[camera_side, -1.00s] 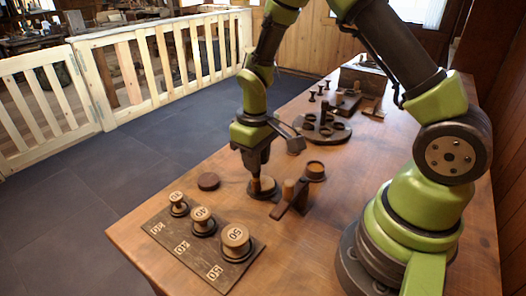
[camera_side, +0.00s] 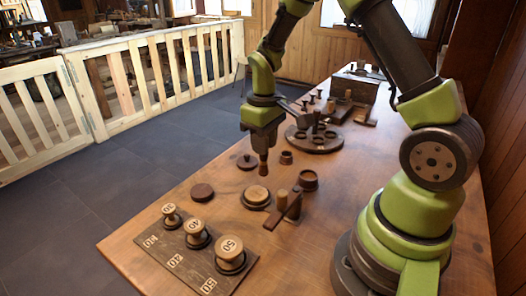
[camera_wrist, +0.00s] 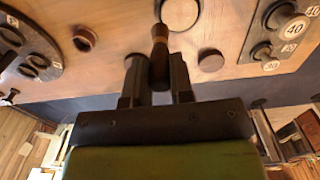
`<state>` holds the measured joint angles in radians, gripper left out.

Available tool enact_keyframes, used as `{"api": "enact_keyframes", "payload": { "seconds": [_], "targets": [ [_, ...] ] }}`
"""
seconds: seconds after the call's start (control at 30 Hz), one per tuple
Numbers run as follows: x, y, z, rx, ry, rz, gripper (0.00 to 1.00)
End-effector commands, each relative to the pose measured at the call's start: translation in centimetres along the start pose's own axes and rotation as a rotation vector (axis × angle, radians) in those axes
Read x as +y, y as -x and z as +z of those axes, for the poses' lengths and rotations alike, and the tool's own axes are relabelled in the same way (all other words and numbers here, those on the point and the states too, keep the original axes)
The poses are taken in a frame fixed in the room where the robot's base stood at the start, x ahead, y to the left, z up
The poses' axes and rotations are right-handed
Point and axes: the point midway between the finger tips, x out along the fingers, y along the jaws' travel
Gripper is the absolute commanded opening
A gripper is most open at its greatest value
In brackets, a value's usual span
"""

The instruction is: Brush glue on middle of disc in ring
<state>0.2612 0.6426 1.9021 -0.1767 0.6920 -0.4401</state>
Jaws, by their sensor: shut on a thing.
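A pale round disc (camera_side: 257,194) lies inside a dark ring (camera_side: 246,206) on the table, below and a little nearer than my gripper. The disc also shows at the top edge of the wrist view (camera_wrist: 180,12). My gripper (camera_side: 262,150) is shut on a brown turned brush (camera_side: 263,167), which points downward. In the wrist view the brush (camera_wrist: 160,42) stands between the fingertips. Its tip is above the table, clear of the disc. I cannot tell whether glue is on the tip or on the disc. A small brown cup (camera_side: 286,157) stands right of the brush.
A dark disc (camera_side: 202,191) lies left of the ring. A knobbed dark disc (camera_side: 247,161) lies close behind the brush. A block with a peg (camera_side: 284,207) and a larger cup (camera_side: 308,180) stand right. A spool board (camera_side: 180,252) lies in front, a round holed stand (camera_side: 318,140) behind.

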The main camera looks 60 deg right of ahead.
Motion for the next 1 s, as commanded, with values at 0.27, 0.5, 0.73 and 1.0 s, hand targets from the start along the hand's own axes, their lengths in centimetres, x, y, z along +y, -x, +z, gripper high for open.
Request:
{"api": "enact_keyframes", "payload": {
  "seconds": [0.27,0.5,0.73,1.0],
  "targets": [
    [0.0,2.6,-0.1,0.003,0.000,0.001,0.03],
    [0.0,4.2,0.0,0.002,0.000,0.001,0.03],
    [0.0,4.3,0.0,0.000,0.000,0.000,0.03],
    [0.0,4.3,0.0,0.000,0.000,0.000,0.03]
  ]
}}
